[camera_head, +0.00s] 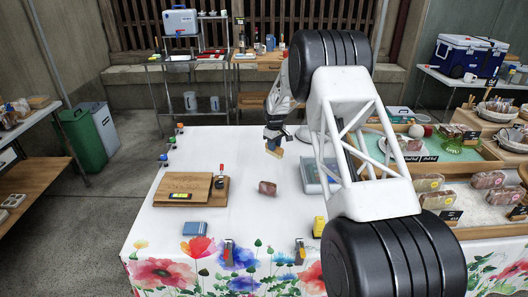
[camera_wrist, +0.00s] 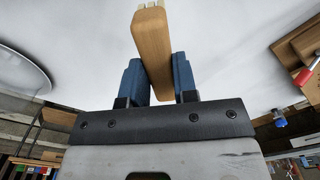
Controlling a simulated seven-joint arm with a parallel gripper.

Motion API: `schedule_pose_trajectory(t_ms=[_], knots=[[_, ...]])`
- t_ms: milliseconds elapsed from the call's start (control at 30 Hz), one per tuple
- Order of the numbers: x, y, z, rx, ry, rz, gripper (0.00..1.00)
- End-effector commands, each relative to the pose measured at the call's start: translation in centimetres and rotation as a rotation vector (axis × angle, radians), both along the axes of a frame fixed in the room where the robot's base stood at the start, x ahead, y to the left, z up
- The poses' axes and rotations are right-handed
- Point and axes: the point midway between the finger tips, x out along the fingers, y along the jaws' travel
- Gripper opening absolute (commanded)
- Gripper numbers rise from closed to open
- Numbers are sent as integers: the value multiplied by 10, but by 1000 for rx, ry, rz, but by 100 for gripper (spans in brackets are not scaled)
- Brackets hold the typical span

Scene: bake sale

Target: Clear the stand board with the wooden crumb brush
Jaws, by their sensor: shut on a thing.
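My gripper (camera_head: 274,140) is above the white table, right of and beyond the wooden board. In the wrist view, its two blue fingers (camera_wrist: 160,80) are shut on the wooden crumb brush (camera_wrist: 152,45), a tan block with pale bristles at its far end. The brush (camera_head: 274,152) also shows in the head view, small and apart from the board. The wooden board (camera_head: 172,186), which I take for the stand board, lies at the table's left, overlapping another wooden piece. Its edge (camera_wrist: 300,42) also shows in the wrist view. Crumbs are too small to make out.
A yellow-and-black item (camera_head: 180,196) lies at the board's front, and a red-topped clamp (camera_head: 221,172) stands at its right edge. A wrapped loaf (camera_head: 267,188) and a blue box (camera_head: 194,228) lie nearby. A clear-lidded container (camera_head: 318,178) is at right.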

Motion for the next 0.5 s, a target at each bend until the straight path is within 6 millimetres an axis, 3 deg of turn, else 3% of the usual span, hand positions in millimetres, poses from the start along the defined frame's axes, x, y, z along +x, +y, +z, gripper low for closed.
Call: schedule_pose_trajectory(t_ms=[200, 500], knots=[[14, -24, 7, 0, 0, -177, 8], [25, -39, 15, 0, -1, -322, 8]])
